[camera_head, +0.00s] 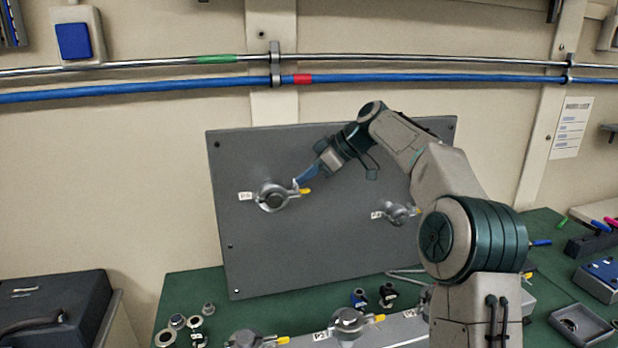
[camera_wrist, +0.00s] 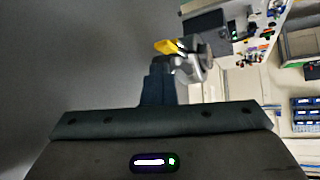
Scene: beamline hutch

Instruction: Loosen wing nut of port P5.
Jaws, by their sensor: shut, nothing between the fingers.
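The grey upright panel (camera_head: 330,235) carries a round metal clamp port (camera_head: 271,197) on its left side, beside a small white label (camera_head: 245,196) too blurred to read surely as P5. A yellow wing nut (camera_head: 305,190) sticks out at the port's right. My gripper (camera_head: 301,179) is shut, its blue fingertips just above the wing nut. In the wrist view the gripper (camera_wrist: 160,68) reaches up to the clamp, and the yellow wing nut (camera_wrist: 167,46) lies just beyond the fingertips. I cannot tell whether they touch.
A second port (camera_head: 401,213) sits at the panel's right, near my arm. More ports with yellow nuts, such as one (camera_head: 348,322), stand on the bench below. Loose fittings (camera_head: 178,322) lie on the green benchtop (camera_head: 190,287). Pipes (camera_head: 150,88) run along the wall above.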

